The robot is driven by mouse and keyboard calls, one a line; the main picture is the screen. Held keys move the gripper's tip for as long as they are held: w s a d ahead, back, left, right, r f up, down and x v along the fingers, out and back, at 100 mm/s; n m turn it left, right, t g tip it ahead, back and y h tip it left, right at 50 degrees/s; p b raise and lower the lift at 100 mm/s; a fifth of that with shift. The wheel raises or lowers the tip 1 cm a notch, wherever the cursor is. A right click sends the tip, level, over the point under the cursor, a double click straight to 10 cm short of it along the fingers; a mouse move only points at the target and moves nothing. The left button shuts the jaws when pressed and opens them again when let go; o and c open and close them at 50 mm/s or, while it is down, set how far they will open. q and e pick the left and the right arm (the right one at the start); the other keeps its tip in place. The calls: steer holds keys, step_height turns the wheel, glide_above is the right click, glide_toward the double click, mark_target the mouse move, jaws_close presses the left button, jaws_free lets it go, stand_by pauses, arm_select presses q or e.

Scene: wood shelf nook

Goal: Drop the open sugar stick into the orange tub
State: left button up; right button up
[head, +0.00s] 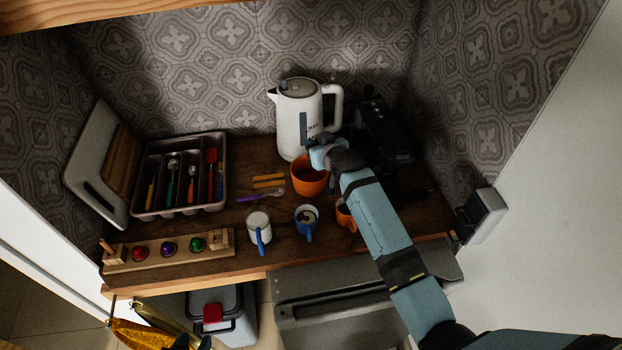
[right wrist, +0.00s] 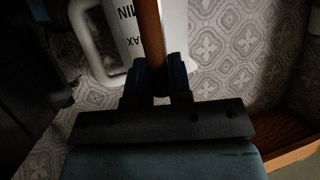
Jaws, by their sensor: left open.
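The orange tub (head: 309,178) stands on the wooden counter in front of the white kettle. My right gripper (head: 322,150) is over the back right part of the tub, its fingers largely hidden by my own wrist. In the right wrist view my right gripper (right wrist: 158,85) is shut on a slim orange-brown stick, the sugar stick (right wrist: 151,35). I cannot see which end of it is open. In the head view I cannot make out the held stick. My left gripper (head: 193,342) shows only at the bottom edge, open, low in front of the counter.
Two orange sticks (head: 268,181) and a purple spoon (head: 261,196) lie left of the tub. A white mug (head: 258,220), a blue mug (head: 306,214) and an orange mug (head: 345,217) stand in front. The kettle (head: 297,120) is close behind. A cutlery tray (head: 150,209) is left.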

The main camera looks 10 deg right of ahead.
steer(key=o, duration=0.4)
steer(key=b+v, duration=0.1)
steer(key=v, duration=1.3)
steer(key=shift+w, duration=0.1)
